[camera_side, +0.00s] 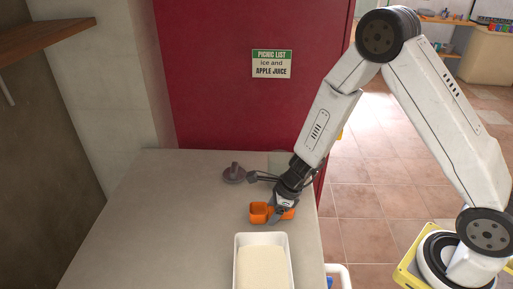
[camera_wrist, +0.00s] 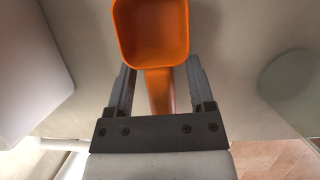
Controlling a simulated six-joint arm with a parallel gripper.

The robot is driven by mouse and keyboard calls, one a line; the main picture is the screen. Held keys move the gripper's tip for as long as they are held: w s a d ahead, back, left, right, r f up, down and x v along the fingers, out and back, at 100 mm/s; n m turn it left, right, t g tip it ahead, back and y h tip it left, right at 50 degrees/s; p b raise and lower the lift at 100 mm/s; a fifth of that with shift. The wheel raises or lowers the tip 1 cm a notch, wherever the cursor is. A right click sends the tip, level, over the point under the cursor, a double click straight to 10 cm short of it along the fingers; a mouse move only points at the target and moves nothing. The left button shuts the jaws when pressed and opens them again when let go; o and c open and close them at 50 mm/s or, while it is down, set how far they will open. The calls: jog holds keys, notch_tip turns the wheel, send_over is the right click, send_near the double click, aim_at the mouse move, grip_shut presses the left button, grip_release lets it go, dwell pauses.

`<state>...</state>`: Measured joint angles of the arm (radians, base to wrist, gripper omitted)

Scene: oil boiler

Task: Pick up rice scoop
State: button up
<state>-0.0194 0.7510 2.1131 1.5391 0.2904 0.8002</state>
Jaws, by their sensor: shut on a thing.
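An orange rice scoop (camera_side: 260,212) is at the right side of the grey counter, behind the white tray. In the wrist view its square, hollow bowl (camera_wrist: 151,32) is at the top centre, and its handle runs down between the fingers. My gripper (camera_side: 284,205) points down at the scoop and is shut on its handle; it also shows in the wrist view (camera_wrist: 160,85). I cannot tell whether the scoop touches the counter.
A white tray (camera_side: 237,262) of pale grain stands at the counter's front. A dark grey object with an upright knob (camera_side: 234,175) lies behind the scoop to the left. A red panel (camera_side: 215,90) with a sign stands at the back. The counter's left side is clear.

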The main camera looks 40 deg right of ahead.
jog(key=shift+r, duration=4.85)
jog(key=shift+a, duration=0.15)
jog(key=s+a+r+n+g, duration=0.3)
jog(key=s+a+n, duration=0.1)
jog(key=n, duration=0.5)
jog(key=s+a+r+n+g, duration=0.3)
jog(key=a+n, duration=0.4)
jog(key=n, duration=0.2)
jog(key=shift+s+a+h, duration=0.2)
jog(key=shift+s+h, duration=0.1)
jog(key=shift+s, duration=0.1)
